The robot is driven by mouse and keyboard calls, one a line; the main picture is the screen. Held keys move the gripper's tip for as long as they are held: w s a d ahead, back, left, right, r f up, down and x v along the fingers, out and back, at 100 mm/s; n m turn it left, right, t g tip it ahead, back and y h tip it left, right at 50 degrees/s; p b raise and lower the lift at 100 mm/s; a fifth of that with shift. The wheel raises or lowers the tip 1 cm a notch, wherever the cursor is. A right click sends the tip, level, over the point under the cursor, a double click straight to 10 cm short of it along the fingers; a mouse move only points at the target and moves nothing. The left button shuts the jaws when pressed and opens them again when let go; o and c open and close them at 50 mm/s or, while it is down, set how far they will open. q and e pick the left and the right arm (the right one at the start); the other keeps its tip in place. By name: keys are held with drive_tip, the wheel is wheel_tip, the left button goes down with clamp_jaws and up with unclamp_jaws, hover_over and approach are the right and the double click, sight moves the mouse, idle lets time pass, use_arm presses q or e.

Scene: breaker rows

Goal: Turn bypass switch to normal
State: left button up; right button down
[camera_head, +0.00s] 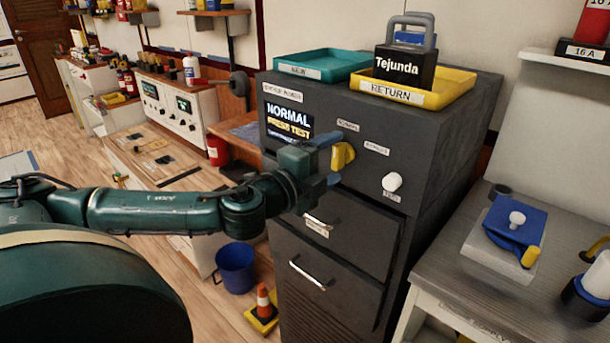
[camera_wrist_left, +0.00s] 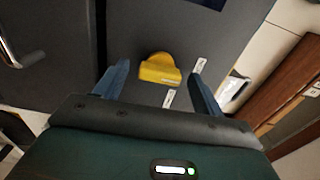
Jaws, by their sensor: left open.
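The yellow bypass switch knob (camera_head: 343,156) is on the front of the dark grey cabinet (camera_head: 345,225). Small white labels sit above it and to its right. The display (camera_head: 289,121) to its left reads "NORMAL" and "PRESS TEST". A white round button (camera_head: 392,182) is right of and below the knob. My left gripper (camera_head: 332,160) is open at the cabinet front, with its blue fingers above and below the knob. In the left wrist view the yellow knob (camera_wrist_left: 160,69) lies between and beyond the two spread fingertips (camera_wrist_left: 160,68), apart from both. My right gripper is not seen.
A teal tray (camera_head: 325,63) and a yellow "RETURN" tray (camera_head: 440,88) with a black "Tejunda" box (camera_head: 405,63) stand on the cabinet. Drawer handles (camera_head: 307,274) stick out below. A grey table (camera_head: 450,262) stands at right; a blue bucket (camera_head: 236,268) and orange cone (camera_head: 264,302) are on the floor.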

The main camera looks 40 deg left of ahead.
use_arm(q)
drive_tip(key=s+p, duration=0.7)
drive_tip(key=s, duration=0.5)
drive_tip(key=shift+s+a, duration=0.25)
drive_tip(key=shift+a, duration=0.15)
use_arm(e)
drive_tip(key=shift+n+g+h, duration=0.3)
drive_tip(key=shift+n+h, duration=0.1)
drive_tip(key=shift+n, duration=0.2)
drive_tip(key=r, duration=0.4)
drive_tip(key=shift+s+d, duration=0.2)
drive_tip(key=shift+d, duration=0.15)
